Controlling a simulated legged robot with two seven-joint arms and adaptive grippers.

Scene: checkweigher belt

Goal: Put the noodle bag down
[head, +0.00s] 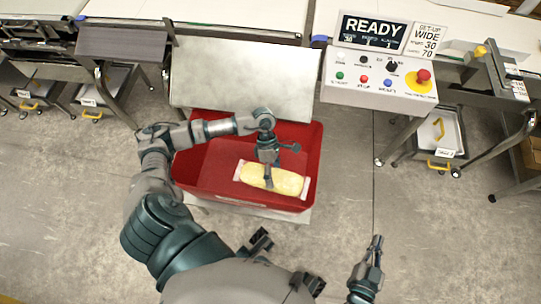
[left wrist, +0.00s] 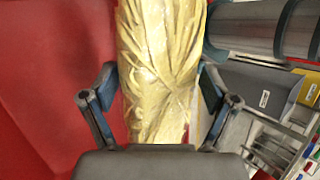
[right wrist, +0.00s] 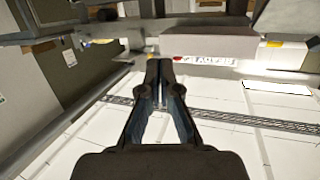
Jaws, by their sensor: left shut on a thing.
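The noodle bag (head: 289,184) is a pale yellow pack with white ends, seen inside the red crate (head: 200,165) toward its right side. My left gripper (head: 269,180) reaches down over the crate and is shut on the bag's middle. In the left wrist view the crinkled bag (left wrist: 160,70) lies between the two fingers (left wrist: 158,105). Whether the bag touches the crate floor cannot be told. My right gripper (head: 375,245) is shut and empty, right of the crate; its fingertips meet in the right wrist view (right wrist: 160,68).
A sloped pale panel (head: 240,80) stands just behind the crate. A control box with buttons (head: 380,80) and a READY display (head: 373,32) stands at the upper right. Grey floor (head: 350,200) is clear right of the crate.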

